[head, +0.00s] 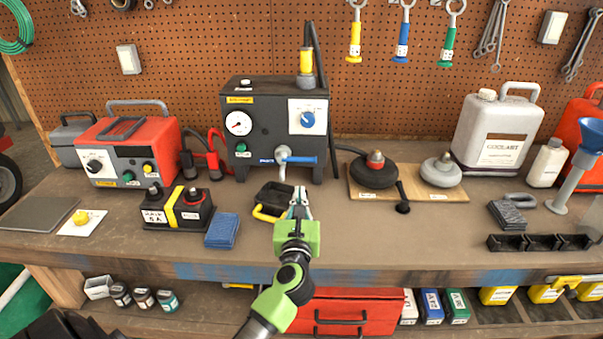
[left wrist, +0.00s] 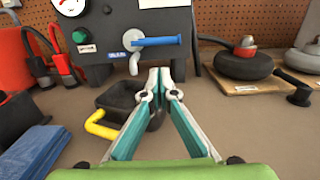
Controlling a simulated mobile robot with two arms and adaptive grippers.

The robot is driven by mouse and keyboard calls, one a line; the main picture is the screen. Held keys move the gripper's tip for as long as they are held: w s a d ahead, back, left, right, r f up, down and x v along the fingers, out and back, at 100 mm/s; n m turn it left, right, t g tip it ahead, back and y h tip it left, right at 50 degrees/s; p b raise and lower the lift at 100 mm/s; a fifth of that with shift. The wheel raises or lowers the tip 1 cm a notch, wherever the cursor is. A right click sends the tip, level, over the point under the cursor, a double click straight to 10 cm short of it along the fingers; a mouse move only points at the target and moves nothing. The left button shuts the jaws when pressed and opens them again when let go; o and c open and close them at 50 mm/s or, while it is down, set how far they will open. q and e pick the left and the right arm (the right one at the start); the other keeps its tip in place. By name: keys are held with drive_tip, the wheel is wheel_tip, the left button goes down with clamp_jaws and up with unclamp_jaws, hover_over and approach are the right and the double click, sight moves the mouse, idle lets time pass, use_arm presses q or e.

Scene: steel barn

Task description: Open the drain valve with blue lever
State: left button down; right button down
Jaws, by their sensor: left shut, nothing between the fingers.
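The drain valve's blue lever (head: 301,159) is on the lower front of a dark grey machine (head: 272,110). It points right, roughly horizontal, from a light grey valve body and spout (head: 283,164). In the left wrist view the blue lever (left wrist: 157,41) is just above and beyond the fingertips. My left gripper (head: 300,191) is shut and empty, in front of and below the lever, apart from it. It also shows in the left wrist view (left wrist: 159,72). A black pan with a yellow handle (left wrist: 101,127) stands under the spout, partly hidden by the fingers. My right gripper is not in view.
A black battery (head: 178,210) and blue cloth (head: 222,230) lie left of my gripper. A red charger-like box (head: 128,150) stands behind them. To the right, a wooden board (head: 408,183) bears two round parts. The bench front right of my gripper is mostly clear.

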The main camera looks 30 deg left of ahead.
sight(297, 158)
use_arm(q)
drive_tip(key=shift+w+a+r, duration=0.1)
drive_tip(key=shift+w+a, duration=0.15)
drive_tip(key=shift+w, duration=0.15)
drive_tip(key=x, duration=0.9)
drive_tip(key=shift+w+p, duration=0.1)
drive_tip(key=shift+p, duration=0.3)
